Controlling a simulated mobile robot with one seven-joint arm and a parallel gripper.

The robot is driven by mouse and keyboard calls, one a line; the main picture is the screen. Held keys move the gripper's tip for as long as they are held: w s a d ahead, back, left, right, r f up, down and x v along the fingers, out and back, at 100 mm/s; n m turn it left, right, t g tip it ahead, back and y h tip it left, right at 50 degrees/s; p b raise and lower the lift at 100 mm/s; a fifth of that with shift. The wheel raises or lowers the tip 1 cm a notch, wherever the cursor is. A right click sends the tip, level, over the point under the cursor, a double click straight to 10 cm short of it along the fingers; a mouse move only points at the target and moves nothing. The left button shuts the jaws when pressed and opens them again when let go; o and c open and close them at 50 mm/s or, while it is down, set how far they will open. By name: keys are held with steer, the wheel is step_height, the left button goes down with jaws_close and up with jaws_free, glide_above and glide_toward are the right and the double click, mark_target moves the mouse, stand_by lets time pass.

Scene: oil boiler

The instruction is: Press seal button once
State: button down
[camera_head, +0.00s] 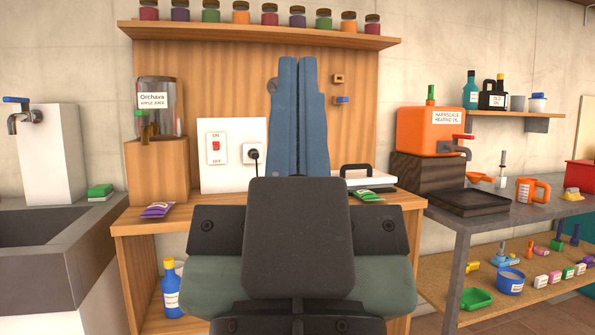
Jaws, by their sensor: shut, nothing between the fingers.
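My gripper (298,72) is in the middle of the camera_head view, its two blue fingers pressed together and pointing up and away. The fingers are empty and stand in front of the wooden back panel. A white appliance with a dark handle (367,181) sits on the wooden counter just right of the fingers, partly hidden by my arm. I cannot make out a seal button on it. A white panel with a red ON/OFF switch (216,147) is left of the fingers, and a black plug sits in its socket (252,154).
A juice dispenser (158,106) stands on a wooden block at the left. A purple packet (157,210) and a green packet (366,196) lie on the counter (137,228). An orange heating machine (429,131) stands at the right. A jar shelf (262,33) runs overhead.

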step_height(320, 180, up, 38)
steer(key=p, duration=3.6)
steer(key=shift+f, duration=0.1)
